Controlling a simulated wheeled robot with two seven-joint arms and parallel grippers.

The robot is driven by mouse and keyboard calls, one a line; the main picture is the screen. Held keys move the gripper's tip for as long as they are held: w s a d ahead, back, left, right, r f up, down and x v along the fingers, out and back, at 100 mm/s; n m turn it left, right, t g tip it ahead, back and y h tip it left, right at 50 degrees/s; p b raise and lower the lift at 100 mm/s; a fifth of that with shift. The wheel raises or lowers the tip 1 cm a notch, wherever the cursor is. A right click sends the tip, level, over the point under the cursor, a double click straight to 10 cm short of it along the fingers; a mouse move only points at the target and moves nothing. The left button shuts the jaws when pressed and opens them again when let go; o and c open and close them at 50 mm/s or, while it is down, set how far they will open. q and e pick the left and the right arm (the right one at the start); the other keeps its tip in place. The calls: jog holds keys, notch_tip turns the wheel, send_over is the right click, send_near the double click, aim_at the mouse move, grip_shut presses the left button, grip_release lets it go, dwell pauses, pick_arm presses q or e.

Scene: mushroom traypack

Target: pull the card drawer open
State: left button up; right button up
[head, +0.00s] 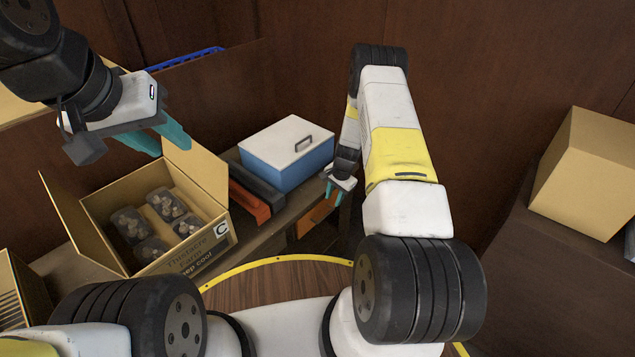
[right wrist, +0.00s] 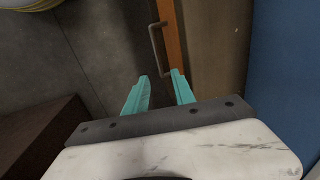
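The card drawer (head: 316,214) has an orange-brown front below the bench top, to the right of the carton. In the right wrist view its front shows as a narrow orange strip (right wrist: 170,36), with a grey bar handle (right wrist: 153,42) standing off it. My right gripper (head: 334,194) is open and empty close to the drawer. In the right wrist view its teal fingers (right wrist: 159,76) point toward the handle, whose near end lies close to the right fingertip; I cannot tell whether they touch. My left gripper (head: 173,148) appears open and empty above the carton.
An open carton (head: 208,253) with several mushroom trays stands on the bench (head: 268,235). Beside it are a dark and orange bin (head: 252,204) and a blue box (head: 283,172) with a white lid. A closed carton (head: 585,165) stands at the right.

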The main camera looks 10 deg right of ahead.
notch_tip(320, 180, down, 7)
jog(key=w, duration=0.1)
jog(key=shift+a, duration=0.45)
jog(key=shift+f, duration=0.1)
grip_shut()
dwell(1.1)
